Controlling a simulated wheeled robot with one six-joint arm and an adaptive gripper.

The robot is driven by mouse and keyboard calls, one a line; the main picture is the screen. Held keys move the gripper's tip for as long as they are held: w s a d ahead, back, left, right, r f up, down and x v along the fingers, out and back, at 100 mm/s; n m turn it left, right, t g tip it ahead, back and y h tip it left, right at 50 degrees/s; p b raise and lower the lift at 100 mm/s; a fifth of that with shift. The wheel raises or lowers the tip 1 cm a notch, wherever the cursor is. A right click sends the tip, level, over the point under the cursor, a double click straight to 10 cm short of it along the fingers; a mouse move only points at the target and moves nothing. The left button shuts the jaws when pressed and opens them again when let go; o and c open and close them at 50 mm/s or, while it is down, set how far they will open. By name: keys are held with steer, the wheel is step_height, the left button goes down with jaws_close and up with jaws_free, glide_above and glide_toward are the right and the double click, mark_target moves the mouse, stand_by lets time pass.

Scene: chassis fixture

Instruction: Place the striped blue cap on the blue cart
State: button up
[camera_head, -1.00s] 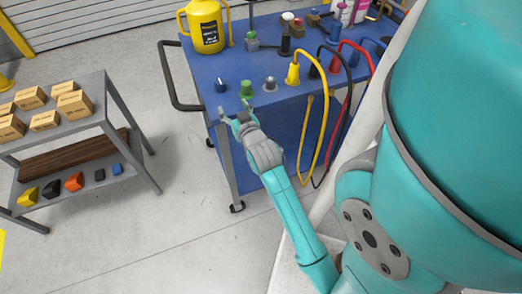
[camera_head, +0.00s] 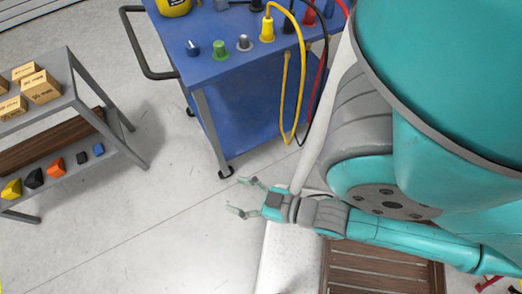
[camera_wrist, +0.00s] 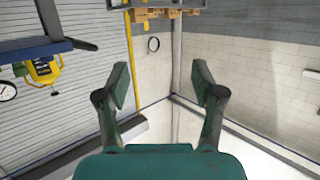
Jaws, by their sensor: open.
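A small dark blue cap (camera_head: 192,48) with a pale mark, seemingly the striped one, stands on the top of the blue cart (camera_head: 212,68) near its front left corner. A green cap (camera_head: 220,50) and a grey cap (camera_head: 244,43) stand to its right. My gripper (camera_head: 236,196) is open and empty, away from the cart, below it in the head view and pointing left. In the wrist view my gripper (camera_wrist: 163,80) has its fingers spread with nothing between them. There, part of the blue cart (camera_wrist: 30,52) shows at the left, seemingly upside down.
A yellow cable (camera_head: 286,100) hangs down the cart's side. A grey shelf rack (camera_head: 70,98) with boxes and coloured blocks stands at left. A slatted brown surface (camera_head: 375,268) lies below my arm. Open floor (camera_head: 150,215) lies between rack and gripper.

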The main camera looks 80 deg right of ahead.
steer(key=s+a+r+n+y, duration=0.1)
steer(key=s+a+r+y, duration=0.1)
steer(key=s, duration=0.3)
steer(key=shift+s+a+r+n, duration=0.15)
steer(key=shift+s+a+n, duration=0.15)
steer(key=shift+s, duration=0.1)
